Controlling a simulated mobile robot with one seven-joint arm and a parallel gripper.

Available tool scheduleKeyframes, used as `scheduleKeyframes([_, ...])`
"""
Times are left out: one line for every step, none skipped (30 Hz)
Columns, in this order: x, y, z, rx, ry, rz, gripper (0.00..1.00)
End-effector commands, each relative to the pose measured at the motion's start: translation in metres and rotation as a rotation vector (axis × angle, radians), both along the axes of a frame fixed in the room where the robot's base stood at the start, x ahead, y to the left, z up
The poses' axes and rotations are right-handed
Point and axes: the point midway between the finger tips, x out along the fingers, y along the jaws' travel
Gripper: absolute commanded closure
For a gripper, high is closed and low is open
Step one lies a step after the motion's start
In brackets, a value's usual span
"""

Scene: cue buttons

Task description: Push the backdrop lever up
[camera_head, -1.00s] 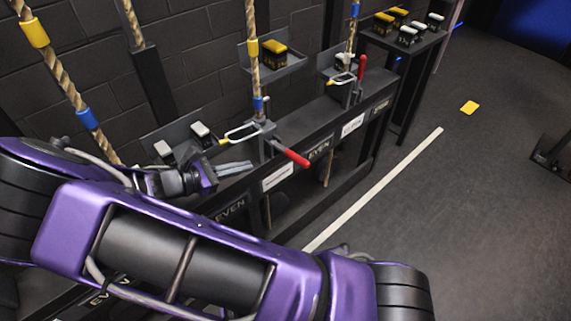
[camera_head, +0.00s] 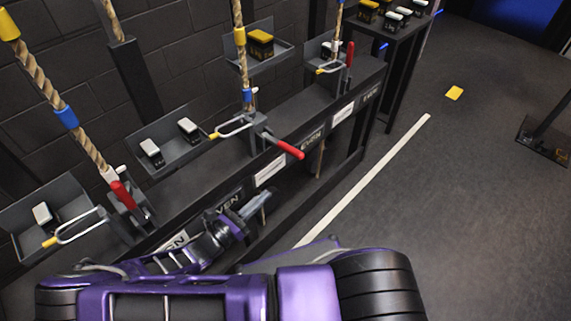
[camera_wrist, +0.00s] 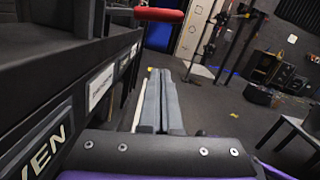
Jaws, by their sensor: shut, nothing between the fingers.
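A lever with a red handle (camera_head: 288,148) juts outward from the rail in the middle of the head view. Its handle also shows at the top of the wrist view (camera_wrist: 158,14). Another red lever (camera_head: 350,54) stands upright farther right, and a third red lever (camera_head: 122,195) is at the left, tilted up. I cannot read which one is labelled backdrop. My gripper (camera_head: 262,203) is shut and empty, in front of the rail and below the middle lever's handle, apart from it. Its closed fingers (camera_wrist: 160,98) point forward in the wrist view, with the handle above and beyond them.
The dark rail (camera_head: 205,172) carries white labels, ropes and metal loops (camera_head: 232,128). Small trays behind hold weights (camera_head: 260,43). A table with more weights (camera_head: 400,28) stands at the far right. Open floor with a white line (camera_head: 370,175) lies right of the rail.

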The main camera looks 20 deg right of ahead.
Motion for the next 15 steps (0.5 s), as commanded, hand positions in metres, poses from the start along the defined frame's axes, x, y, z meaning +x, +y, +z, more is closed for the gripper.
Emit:
scheduleKeyframes([0.0,0.0,0.0,0.0,0.0,0.0,1.0])
scheduleKeyframes([0.0,0.0,0.0,0.0,0.0,0.0,1.0])
scheduleKeyframes([0.0,0.0,0.0,0.0,0.0,0.0,1.0])
scheduleKeyframes([0.001,-0.001,0.0,0.0,0.0,-0.001,1.0])
scheduleKeyframes([0.001,-0.002,0.0,0.0,0.0,-0.001,1.0])
scheduleKeyframes([0.002,-0.004,0.001,0.0,-0.001,-0.001,1.0])
scheduleKeyframes([0.004,-0.007,0.001,-0.001,-0.002,-0.002,1.0])
scheduleKeyframes([0.005,-0.01,0.002,-0.002,-0.001,-0.002,1.0])
scheduleKeyframes([0.007,-0.015,0.002,-0.002,-0.001,-0.002,1.0])
scheduleKeyframes([0.009,-0.019,0.002,-0.003,0.0,-0.003,1.0])
scheduleKeyframes([0.012,-0.024,0.003,-0.003,-0.001,-0.003,1.0])
scheduleKeyframes([0.015,-0.031,0.003,-0.003,-0.001,-0.003,1.0])
scheduleKeyframes([0.018,-0.037,0.004,-0.004,-0.001,-0.003,1.0])
scheduleKeyframes([0.021,-0.042,0.004,-0.002,-0.001,-0.004,1.0])
scheduleKeyframes([0.025,-0.051,0.005,-0.003,-0.002,-0.003,1.0])
